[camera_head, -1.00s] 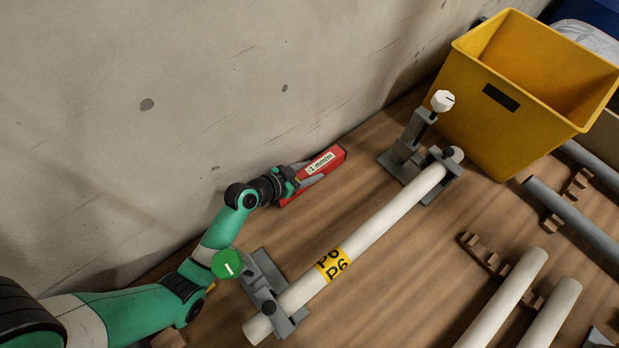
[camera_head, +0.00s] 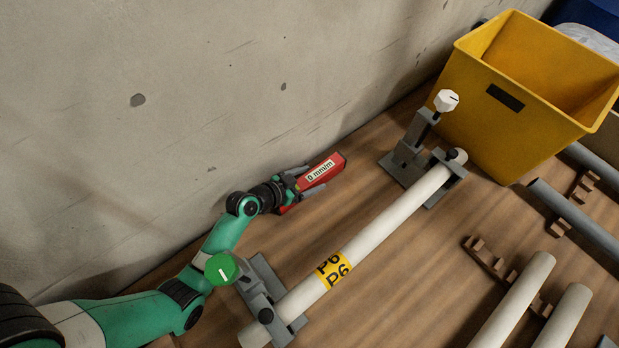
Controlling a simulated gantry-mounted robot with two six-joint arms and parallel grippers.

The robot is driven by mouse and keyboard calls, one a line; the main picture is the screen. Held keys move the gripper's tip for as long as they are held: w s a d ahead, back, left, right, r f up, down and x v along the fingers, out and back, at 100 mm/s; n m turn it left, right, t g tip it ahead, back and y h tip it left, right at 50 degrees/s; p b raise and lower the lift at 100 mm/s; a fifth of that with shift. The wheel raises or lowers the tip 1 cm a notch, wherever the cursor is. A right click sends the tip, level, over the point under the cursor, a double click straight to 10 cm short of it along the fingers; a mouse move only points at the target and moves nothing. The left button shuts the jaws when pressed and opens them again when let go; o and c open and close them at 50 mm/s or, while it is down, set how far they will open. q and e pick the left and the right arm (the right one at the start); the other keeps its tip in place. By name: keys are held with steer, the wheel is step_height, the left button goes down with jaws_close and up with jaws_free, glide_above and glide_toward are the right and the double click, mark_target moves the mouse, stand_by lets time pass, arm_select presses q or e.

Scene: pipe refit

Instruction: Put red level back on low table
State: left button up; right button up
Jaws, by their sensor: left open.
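The red level (camera_head: 331,169) lies on the wooden low table (camera_head: 393,248), close along the foot of the grey wall. Its label reads 0 mm/m. My left gripper (camera_head: 303,186) is around the near end of the level, with its fingers apart on either side of it. Whether the fingers touch the level I cannot tell. My right gripper is not in the view.
A white pipe (camera_head: 386,222) marked P6 rests in two grey clamps, with a green knob (camera_head: 221,269) and a white knob (camera_head: 446,100). A yellow bin (camera_head: 481,128) stands at the back right. More pipes (camera_head: 514,299) lie on brown racks at the right.

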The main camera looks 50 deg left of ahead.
arm_select(q)
steer(key=shift+s+r+p, duration=0.2)
steer(key=shift+r+p, duration=0.1)
steer(key=shift+r, duration=0.05)
steer(key=p+v, duration=0.4)
steer(key=v, duration=0.6)
steer(key=shift+s+a+r+p, duration=0.1)
steer(key=shift+s+r+p, duration=0.05)
steer(key=shift+s+p, duration=0.15)
steer(key=shift+s+r, duration=0.15)
steer(key=shift+s, duration=0.25)
